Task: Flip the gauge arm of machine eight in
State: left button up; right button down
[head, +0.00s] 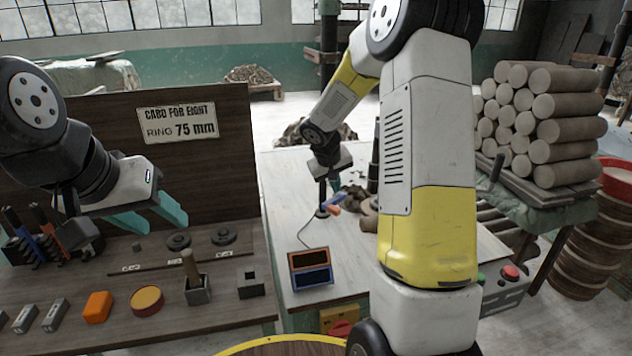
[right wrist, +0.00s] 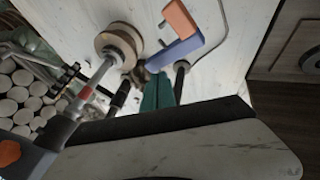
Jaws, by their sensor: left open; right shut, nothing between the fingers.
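A blue arm (head: 326,209) with an orange end (head: 335,210), likely the gauge arm, is at the white bench by a dark upright post. In the right wrist view the blue bar (right wrist: 176,54) and orange block (right wrist: 180,18) lie just beyond my fingertips. My right gripper (head: 334,183) is shut and empty, low over the bench; its teal fingers (right wrist: 158,88) also show in the right wrist view. I cannot tell whether they touch the bar. My left gripper (head: 157,214) is open and empty above the dark wooden bench at left.
A two-window readout box (head: 311,270) with a thin cable stands on the white bench (head: 285,190). A sign (head: 177,122) reads "CABO FOR EIGHT RING 75 mm". Tools, an orange block (head: 97,307) and a round tin (head: 146,300) cover the left bench. Clay logs (head: 545,115) are stacked at right.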

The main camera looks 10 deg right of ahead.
jog(key=w+d+n, duration=0.1)
jog(key=w+d, duration=0.2)
jog(key=d, duration=0.7)
jog(key=shift+w+f, duration=0.2)
jog(key=shift+w, duration=0.2)
jog(key=shift+a, duration=0.1)
